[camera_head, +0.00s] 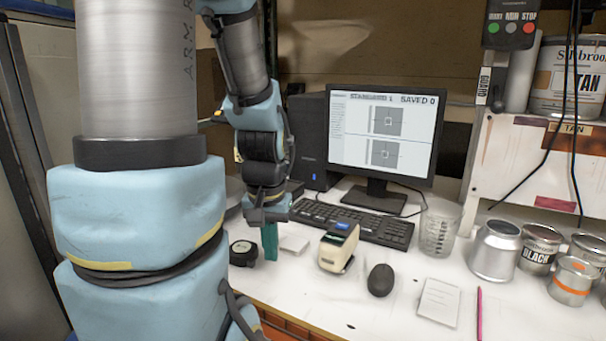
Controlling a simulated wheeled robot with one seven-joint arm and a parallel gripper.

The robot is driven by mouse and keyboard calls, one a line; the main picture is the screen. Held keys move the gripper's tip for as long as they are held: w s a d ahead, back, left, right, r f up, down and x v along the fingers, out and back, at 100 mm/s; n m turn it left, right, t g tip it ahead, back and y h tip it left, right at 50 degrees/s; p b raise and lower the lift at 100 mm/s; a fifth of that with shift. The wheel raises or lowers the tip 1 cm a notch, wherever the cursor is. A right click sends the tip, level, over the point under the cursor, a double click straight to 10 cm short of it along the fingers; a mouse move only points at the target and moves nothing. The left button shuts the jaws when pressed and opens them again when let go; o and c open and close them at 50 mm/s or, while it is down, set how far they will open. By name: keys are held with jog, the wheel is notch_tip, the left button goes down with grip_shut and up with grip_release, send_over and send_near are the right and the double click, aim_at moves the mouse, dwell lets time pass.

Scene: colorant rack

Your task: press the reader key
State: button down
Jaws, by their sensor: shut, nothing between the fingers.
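The reader (337,256) is a small cream handheld device on the white desk, in front of the keyboard. Its dark top end carries a small green patch (337,238) and a blue patch; I cannot tell which part is the key. My gripper (271,256) points down with its teal fingers shut and empty. It is left of the reader and apart from it, close above the desk or at its surface; the exact height is hard to tell. A monitor (381,139) behind shows "STANDARD 1" and "SAVED 0".
A black tape measure (243,253) lies just left of my gripper, and a pale flat block (295,243) just right. A mouse (381,280), keyboard (352,220), clear beaker (438,231), note card (439,302) and pink pencil (479,313) lie around. Several cans (496,255) stand right.

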jog(key=shift+s+a+n, duration=0.2)
jog(key=shift+a+n, duration=0.05)
jog(key=shift+n, duration=0.25)
jog(key=c, duration=1.5)
grip_release()
